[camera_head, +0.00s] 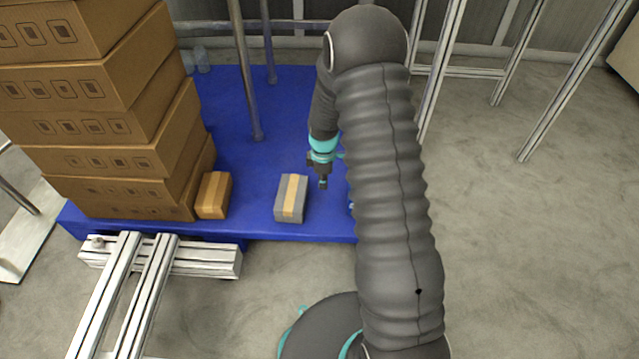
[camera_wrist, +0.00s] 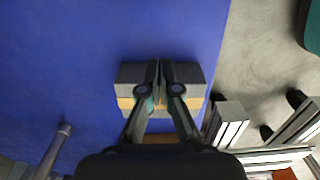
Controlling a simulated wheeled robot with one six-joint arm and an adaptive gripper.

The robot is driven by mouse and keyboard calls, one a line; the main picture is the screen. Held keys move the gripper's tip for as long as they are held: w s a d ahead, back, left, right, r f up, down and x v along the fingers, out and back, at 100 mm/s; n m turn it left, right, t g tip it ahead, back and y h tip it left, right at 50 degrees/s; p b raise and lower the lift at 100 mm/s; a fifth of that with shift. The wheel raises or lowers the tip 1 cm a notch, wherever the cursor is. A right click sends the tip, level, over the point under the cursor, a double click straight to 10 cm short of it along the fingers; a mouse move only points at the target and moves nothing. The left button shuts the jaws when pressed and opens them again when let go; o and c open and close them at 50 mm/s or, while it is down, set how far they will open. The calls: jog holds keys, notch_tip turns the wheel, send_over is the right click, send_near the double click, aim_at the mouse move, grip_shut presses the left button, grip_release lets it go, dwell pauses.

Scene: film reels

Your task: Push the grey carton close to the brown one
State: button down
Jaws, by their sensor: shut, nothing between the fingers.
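The grey carton (camera_head: 282,200) with a tan tape strip lies on the blue platform. The brown carton (camera_head: 208,196) stands to its left, with a clear gap of bare blue between them. My gripper (camera_head: 323,184) is shut and empty, pointing down just right of the grey carton; in the head view it looks apart from it. In the wrist view my gripper (camera_wrist: 160,68) overlaps the grey carton (camera_wrist: 131,74) and hides its middle. A brown strip, probably the brown carton (camera_wrist: 160,139), shows between the fingers there.
A tall stack of large brown boxes (camera_head: 100,120) stands left of the brown carton, close beside it. A metal post (camera_head: 246,80) rises from the blue platform (camera_head: 262,170) behind the cartons. Aluminium rails (camera_head: 190,257) lie in front of the platform edge.

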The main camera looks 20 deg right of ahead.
aim_at(292, 198)
notch_tip(292, 198, down, 8)
jog(key=shift+f+b, duration=0.1)
jog(key=shift+b, duration=0.35)
jog(key=shift+w+a+r, duration=0.15)
jog(key=shift+w+a, duration=0.05)
jog(key=shift+a, duration=0.45)
jog(key=shift+w+a+r, duration=0.1)
jog(key=shift+w+a, duration=0.1)
jog(key=shift+a, duration=0.4)
jog(key=shift+w+a, duration=0.25)
jog(key=shift+a, duration=0.4)
jog(key=shift+w, duration=0.1)
